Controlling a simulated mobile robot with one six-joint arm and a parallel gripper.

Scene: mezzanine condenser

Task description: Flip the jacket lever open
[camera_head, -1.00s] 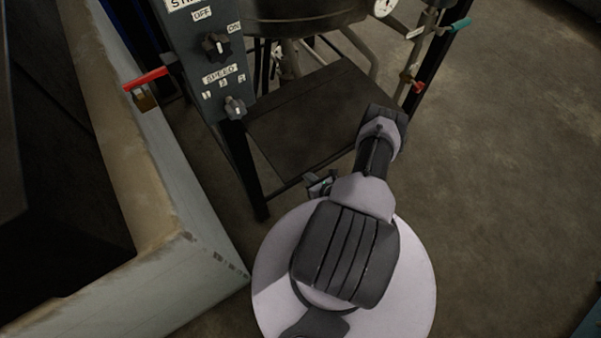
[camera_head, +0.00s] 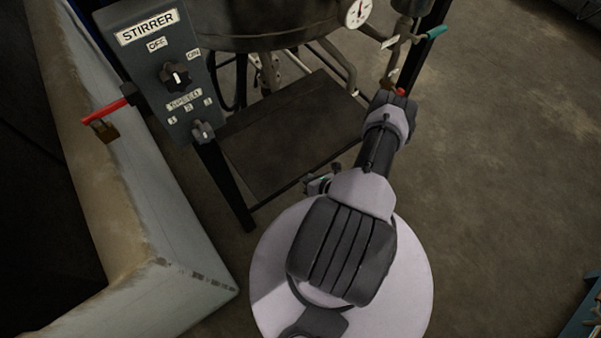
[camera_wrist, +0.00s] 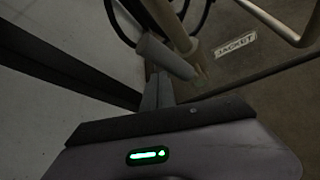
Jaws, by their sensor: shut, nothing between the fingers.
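A white tag reading JACKET (camera_wrist: 236,44) shows in the wrist view beside pale pipes. In the head view, a teal lever (camera_head: 436,32) sits on the pipework at the upper right, beside a small white tag (camera_head: 390,42) too small to read. A red handle (camera_head: 400,92) sits lower, just past the end of my arm. I cannot tell for certain which of these is the jacket lever. My gripper (camera_wrist: 157,78) is shut and empty in the wrist view, close to a grey cylindrical pipe part (camera_wrist: 165,56).
The stirrer panel (camera_head: 160,75) with knobs stands at the upper left. A round vessel (camera_head: 265,25) with a dial gauge (camera_head: 356,13) sits above a dark shelf (camera_head: 290,135). A pale low wall (camera_head: 180,270) with a red lever (camera_head: 105,111) runs along the left.

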